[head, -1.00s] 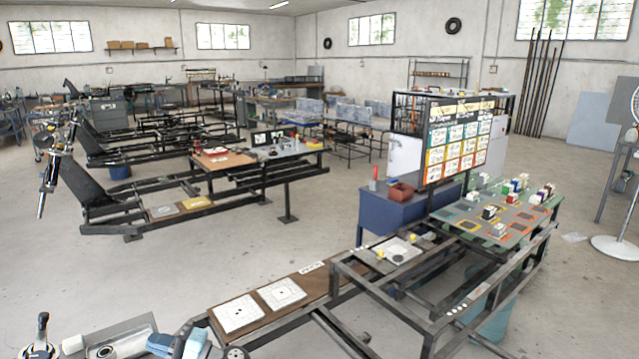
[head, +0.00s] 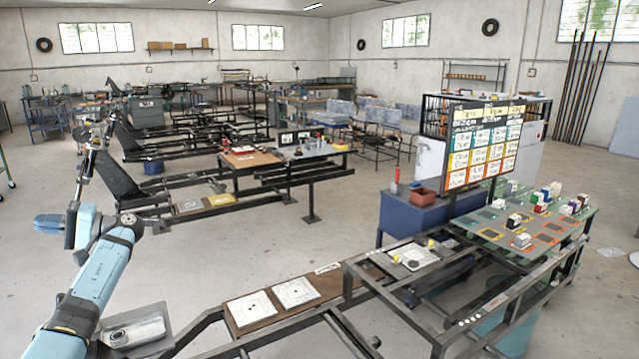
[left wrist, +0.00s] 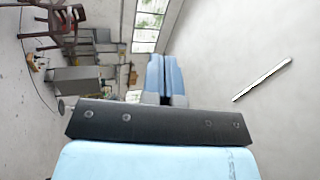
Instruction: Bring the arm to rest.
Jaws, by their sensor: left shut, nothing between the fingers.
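My left arm (head: 97,280) comes in from the lower left of the head view and reaches up, with its elbow part bent near the left side. My left gripper (head: 40,223) points to the left there, in the air and away from the benches. In the left wrist view its two light-blue fingers (left wrist: 163,62) lie close together, shut with nothing between them. My right gripper does not show in either view.
A low black frame with white cards (head: 295,292) runs along the front. A table with coloured squares and small blocks (head: 493,237) stands right, by an upright chart board (head: 480,148). A shock-absorber-like part (head: 88,165) shows behind my arm. Open grey floor (head: 290,245) lies between the benches.

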